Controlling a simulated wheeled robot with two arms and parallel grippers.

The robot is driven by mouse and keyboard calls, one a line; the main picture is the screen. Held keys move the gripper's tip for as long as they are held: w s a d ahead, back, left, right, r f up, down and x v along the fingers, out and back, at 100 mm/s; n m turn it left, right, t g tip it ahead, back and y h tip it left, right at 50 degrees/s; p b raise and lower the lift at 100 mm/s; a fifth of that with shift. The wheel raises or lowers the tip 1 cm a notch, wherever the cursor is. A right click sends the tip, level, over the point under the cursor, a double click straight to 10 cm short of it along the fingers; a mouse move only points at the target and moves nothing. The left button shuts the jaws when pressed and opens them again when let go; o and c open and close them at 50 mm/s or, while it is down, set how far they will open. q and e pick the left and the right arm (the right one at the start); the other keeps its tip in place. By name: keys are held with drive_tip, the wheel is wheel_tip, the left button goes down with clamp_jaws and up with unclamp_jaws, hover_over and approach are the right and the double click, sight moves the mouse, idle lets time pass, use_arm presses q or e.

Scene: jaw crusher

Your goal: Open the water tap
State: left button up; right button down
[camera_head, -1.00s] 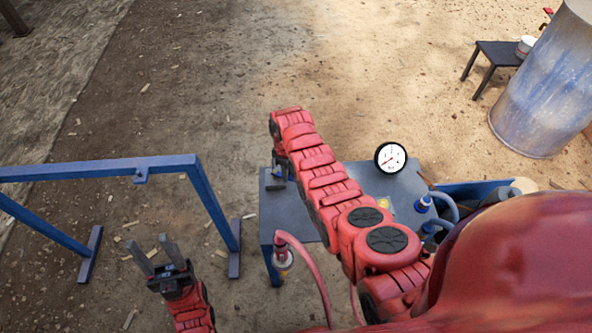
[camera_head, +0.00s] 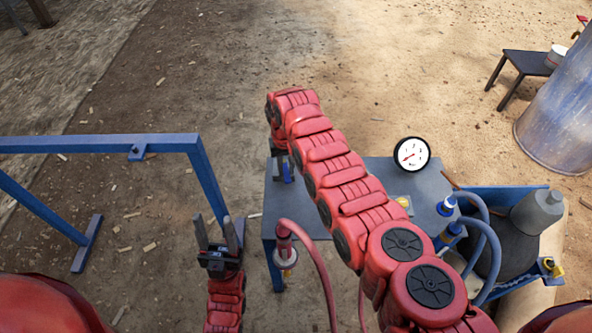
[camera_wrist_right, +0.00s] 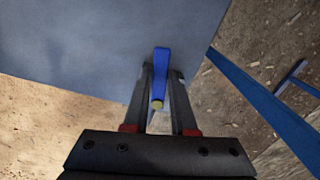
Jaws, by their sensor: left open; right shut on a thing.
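The water tap shows as a small blue lever (camera_head: 287,172) at the far left corner of the grey table. In the right wrist view the blue lever (camera_wrist_right: 161,68) lies between the two fingers, its yellowish end towards the palm. My right gripper (camera_wrist_right: 162,75) is shut on it; in the head view my red right arm partly hides this gripper (camera_head: 281,160). The tap's body is hidden. My left gripper (camera_head: 218,226) is open and empty, left of the table, with its fingers pointing up in the picture.
The grey table (camera_head: 436,180) carries a round white gauge (camera_head: 411,154) and blue hose fittings (camera_head: 447,238). A red hose (camera_head: 312,250) hangs at its front left. A blue frame (camera_head: 90,144) stands to the left. Bare ground lies beyond the table.

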drive_tip(key=shift+s+a+m+b, duration=0.1)
drive_tip(key=shift+a+m+b, duration=0.3)
drive_tip(key=shift+m, duration=0.7)
drive_tip(key=shift+a, duration=0.1)
drive_tip(key=c, duration=0.7)
unclamp_jaws()
drive_tip(key=shift+r, duration=0.1)
wheel_tip(320, 180, up, 17)
drive_tip(key=shift+r+p, duration=0.1)
drive_tip(key=shift+p, duration=0.2)
